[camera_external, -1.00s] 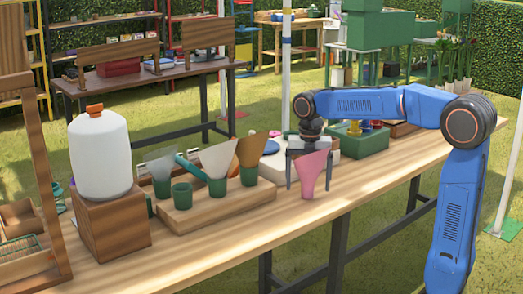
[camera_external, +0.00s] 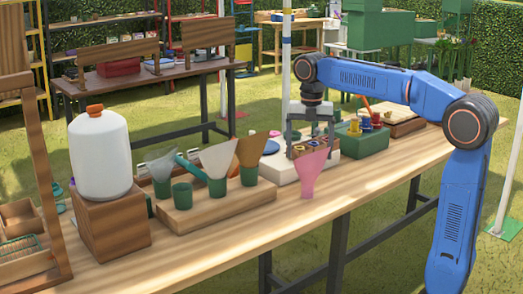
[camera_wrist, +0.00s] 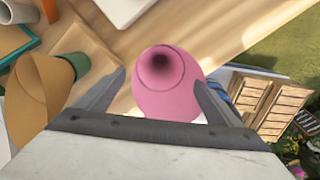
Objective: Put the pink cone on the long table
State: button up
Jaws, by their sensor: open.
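The pink cone (camera_external: 308,172) stands on the long table (camera_external: 350,183), wide end up, to the right of the wooden cone stand. My gripper (camera_external: 310,142) is open above and slightly behind it, pointing down. In the wrist view the pink cone (camera_wrist: 164,85) lies between and beyond the open fingertips of my gripper (camera_wrist: 160,88), with a dark round opening facing the camera. The fingers do not appear to grip it.
A wooden stand (camera_external: 222,207) with green cups holds grey, white and brown cones to the left. A white jug (camera_external: 100,155) stands on a wooden block. A green box (camera_external: 362,142) sits behind right. The table front right is clear.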

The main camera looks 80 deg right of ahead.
jog(key=s+a+f+m+t, duration=0.1)
jog(key=a+m, duration=0.1)
jog(key=a, duration=0.4)
jog(key=s+a+f+m, duration=0.1)
jog(key=a+f+m, duration=0.1)
jog(key=a, duration=0.3)
jog(key=s+a+f+m+t, duration=0.3)
jog(key=s+a+f+m, duration=1)
jog(key=s+a+f, duration=0.2)
jog(key=a+f, duration=0.2)
jog(key=a, duration=0.2)
jog(key=shift+s+a+f+m+t, duration=0.25)
jog(key=shift+a+f+m+t, duration=0.15)
